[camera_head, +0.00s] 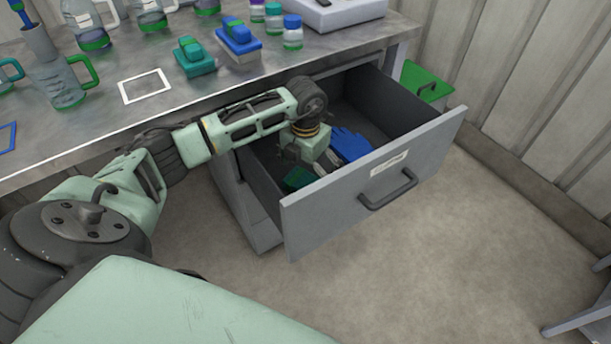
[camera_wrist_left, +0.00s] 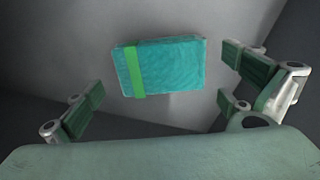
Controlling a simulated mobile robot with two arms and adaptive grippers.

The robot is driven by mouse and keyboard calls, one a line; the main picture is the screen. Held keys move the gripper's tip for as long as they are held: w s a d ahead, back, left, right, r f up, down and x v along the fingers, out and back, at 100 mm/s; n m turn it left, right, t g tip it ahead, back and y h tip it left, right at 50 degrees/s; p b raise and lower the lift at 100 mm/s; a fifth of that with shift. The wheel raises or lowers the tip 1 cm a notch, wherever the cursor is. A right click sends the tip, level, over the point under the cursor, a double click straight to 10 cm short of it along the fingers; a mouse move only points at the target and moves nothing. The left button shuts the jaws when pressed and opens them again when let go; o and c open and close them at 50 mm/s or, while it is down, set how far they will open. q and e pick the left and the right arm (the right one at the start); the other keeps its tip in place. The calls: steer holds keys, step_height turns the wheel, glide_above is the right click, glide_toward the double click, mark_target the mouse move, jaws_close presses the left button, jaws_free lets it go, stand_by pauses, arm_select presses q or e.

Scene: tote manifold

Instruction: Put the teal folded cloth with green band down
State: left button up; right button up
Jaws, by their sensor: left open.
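The teal folded cloth with green band (camera_wrist_left: 168,68) lies on the grey floor of the open drawer (camera_head: 290,212), seen in the left wrist view. In the head view only part of the cloth (camera_head: 297,178) shows, next to my gripper. My left gripper (camera_head: 308,168) reaches down into the drawer. In the left wrist view its fingers (camera_wrist_left: 165,95) are spread wide on either side of the cloth, apart from it and empty. My right gripper is not in view.
A blue glove (camera_head: 350,145) lies in the drawer to the right of my gripper. The workbench (camera_head: 110,120) above holds a white square outline (camera_head: 145,87), bottles, jugs and a teal item (camera_head: 194,57). A green bin (camera_head: 428,84) stands behind the drawer. Open floor lies in front.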

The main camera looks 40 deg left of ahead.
mark_target(305, 181)
arm_select(q)
step_height(305, 181, up, 9)
steer(key=shift+f+p, duration=0.15)
steer(key=shift+p, duration=0.3)
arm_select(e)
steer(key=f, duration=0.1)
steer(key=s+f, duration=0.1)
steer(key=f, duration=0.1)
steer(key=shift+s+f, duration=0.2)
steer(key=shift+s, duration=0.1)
